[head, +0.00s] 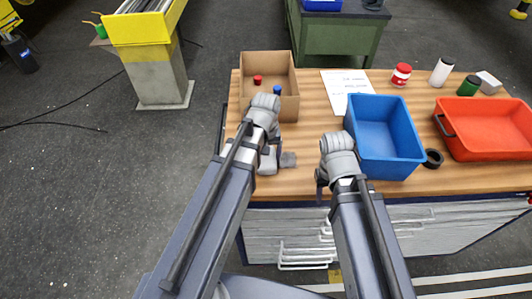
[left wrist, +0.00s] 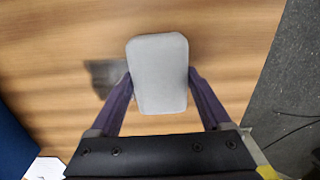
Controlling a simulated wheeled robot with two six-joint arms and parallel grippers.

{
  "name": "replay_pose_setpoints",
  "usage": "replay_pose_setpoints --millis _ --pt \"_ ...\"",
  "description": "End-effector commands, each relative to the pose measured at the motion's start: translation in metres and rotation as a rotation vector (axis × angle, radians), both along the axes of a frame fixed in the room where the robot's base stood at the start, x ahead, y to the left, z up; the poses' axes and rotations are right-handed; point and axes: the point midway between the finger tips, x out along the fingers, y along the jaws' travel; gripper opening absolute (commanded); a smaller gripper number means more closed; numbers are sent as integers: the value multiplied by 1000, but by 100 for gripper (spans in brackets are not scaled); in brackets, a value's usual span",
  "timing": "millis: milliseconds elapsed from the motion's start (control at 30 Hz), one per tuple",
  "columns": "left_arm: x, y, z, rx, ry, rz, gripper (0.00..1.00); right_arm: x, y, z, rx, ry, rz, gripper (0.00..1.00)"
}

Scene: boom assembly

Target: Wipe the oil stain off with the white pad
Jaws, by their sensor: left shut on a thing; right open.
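The white pad (left wrist: 158,75) is a pale grey rounded block in the left wrist view, held between the two fingers of my left gripper (left wrist: 160,88). In the head view the pad (head: 267,164) shows below the left gripper (head: 271,148), partly hidden by it. The oil stain (left wrist: 104,76) is a dark grey smudge on the wood, just left of the pad in the left wrist view and partly covered by it. It also shows right of the pad in the head view (head: 288,160). I cannot tell whether the pad touches the table. My right gripper (head: 321,182) is open near the table's front edge.
A cardboard box (head: 285,66) with a red and a blue item stands behind the left gripper. A blue bin (head: 400,168) is close to my right gripper. A black ring (head: 433,158), a red tray (head: 490,151), a paper sheet (head: 336,82) and several small containers lie farther right and back.

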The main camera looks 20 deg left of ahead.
Motion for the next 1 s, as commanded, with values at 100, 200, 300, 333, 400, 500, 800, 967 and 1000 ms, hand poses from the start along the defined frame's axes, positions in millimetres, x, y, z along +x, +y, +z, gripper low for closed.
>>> replay_pose_setpoints --millis 100,200,300,333,400,500,800,967,1000 --pt "-13 -3 -1 0 0 0 37 0 0 -1 0 0 0 50" --pt "-20 -5 -2 0 0 1 37 0 0 -2 0 0 0 50" --pt "-23 -6 -2 0 1 1 37 0 0 -2 0 0 0 50" --pt "-23 -6 -2 0 1 1 37 0 0 -2 0 0 0 50" --pt "-23 -6 -2 0 1 1 37 0 0 -2 0 0 0 50" --pt "-23 -8 -2 -1 2 0 37 0 0 -2 0 0 0 50" --pt "-16 -29 -1 -2 2 -3 37 0 0 -1 0 0 0 50" --pt "-13 -38 0 -1 1 0 37 0 0 0 0 0 0 50" --pt "-13 -38 0 0 1 0 37 0 0 0 0 0 0 50"
